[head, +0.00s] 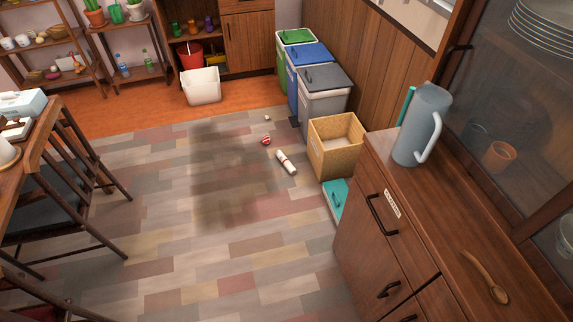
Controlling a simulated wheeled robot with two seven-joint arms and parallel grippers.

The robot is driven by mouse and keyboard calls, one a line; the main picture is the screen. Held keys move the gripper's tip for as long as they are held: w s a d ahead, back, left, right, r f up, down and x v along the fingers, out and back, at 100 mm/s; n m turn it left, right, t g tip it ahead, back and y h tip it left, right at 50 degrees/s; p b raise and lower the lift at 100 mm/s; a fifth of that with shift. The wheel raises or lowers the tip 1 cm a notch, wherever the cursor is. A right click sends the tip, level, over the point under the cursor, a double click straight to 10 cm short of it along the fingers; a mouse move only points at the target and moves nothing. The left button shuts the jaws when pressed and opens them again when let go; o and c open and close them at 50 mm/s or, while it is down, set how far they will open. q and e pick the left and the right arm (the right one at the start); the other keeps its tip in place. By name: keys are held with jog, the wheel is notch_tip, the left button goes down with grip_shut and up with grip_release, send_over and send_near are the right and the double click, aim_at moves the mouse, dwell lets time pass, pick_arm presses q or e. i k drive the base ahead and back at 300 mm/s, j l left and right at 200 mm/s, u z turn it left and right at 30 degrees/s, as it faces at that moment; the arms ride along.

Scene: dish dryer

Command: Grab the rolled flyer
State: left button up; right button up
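The rolled flyer (286,162) is a white roll with a dark red band around its middle. It lies on the tiled floor near the middle of the head view, just left of a tan woven basket. It lies at a slant and nothing covers it. Neither of my grippers shows in the head view.
A tan basket (337,148), bins (325,100) and a wooden counter (408,200) line the right side. A red-and-white ball (266,141) lies near the flyer. A table (22,140) stands at left. The floor (215,225) between is open.

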aim_at(285, 162)
jog(key=i+j+z, duration=0.1)
jog(key=z, duration=1.2)
jog(key=i+j+z, duration=0.15)
jog(key=j+z, duration=0.25)
jog(key=j, duration=0.2)
jog(key=i+j+z, duration=0.1)
jog(key=j+z, duration=0.25)
jog(key=j, duration=0.3)
jog(key=j+z, duration=0.4)
jog(key=j, duration=0.2)
jog(key=k+j+z, duration=0.1)
jog(key=j+z, duration=0.3)
jog(key=j, duration=0.25)
